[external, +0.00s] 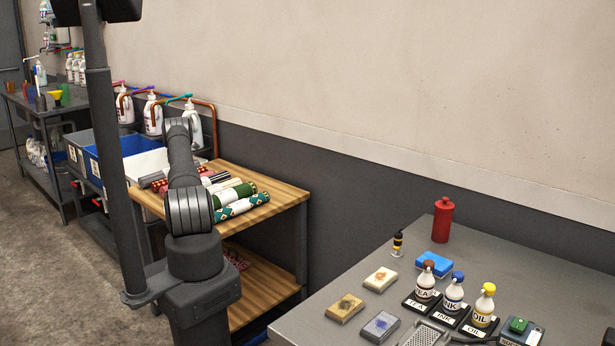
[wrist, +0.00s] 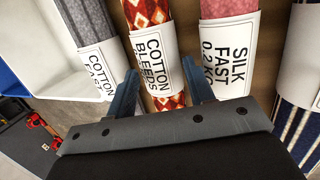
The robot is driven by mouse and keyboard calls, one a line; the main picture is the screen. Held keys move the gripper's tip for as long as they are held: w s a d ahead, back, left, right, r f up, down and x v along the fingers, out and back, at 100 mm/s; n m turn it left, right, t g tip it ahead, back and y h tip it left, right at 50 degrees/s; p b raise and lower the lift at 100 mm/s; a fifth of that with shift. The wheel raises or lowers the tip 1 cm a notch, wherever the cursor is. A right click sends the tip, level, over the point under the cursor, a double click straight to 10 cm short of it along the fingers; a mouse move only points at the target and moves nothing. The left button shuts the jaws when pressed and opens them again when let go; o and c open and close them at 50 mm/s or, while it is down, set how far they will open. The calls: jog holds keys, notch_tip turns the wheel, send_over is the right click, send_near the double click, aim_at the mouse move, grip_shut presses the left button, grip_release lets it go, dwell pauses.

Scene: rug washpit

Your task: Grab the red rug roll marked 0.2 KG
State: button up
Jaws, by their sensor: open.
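The red rug roll (wrist: 226,50) has a white label reading "SILK FAST 0.2 KG" and lies right of centre in the wrist view. My gripper (wrist: 160,84) is open. Its right finger overlaps the left edge of the red roll's label. Between the fingers shows another roll (wrist: 152,50), red and white patterned, labelled "COTTON BLEEDS". Nothing is held. In the external view my arm hides the gripper and part of the rolls on the wooden table (external: 285,193); I cannot single out the 0.2 KG roll there.
A grey roll (wrist: 82,22) labelled "COTTON" lies to the left in the wrist view, beside a white bin (wrist: 45,60). A blue-and-white striped roll (wrist: 296,130) lies to the right. The rolls lie close together with narrow gaps. A metal table (external: 340,290) holds bottles and sponges.

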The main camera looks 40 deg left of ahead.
jog(key=shift+x, duration=1.45)
jog(key=c, duration=0.8)
jog(key=shift+c, duration=0.2)
jog(key=shift+r, duration=0.2)
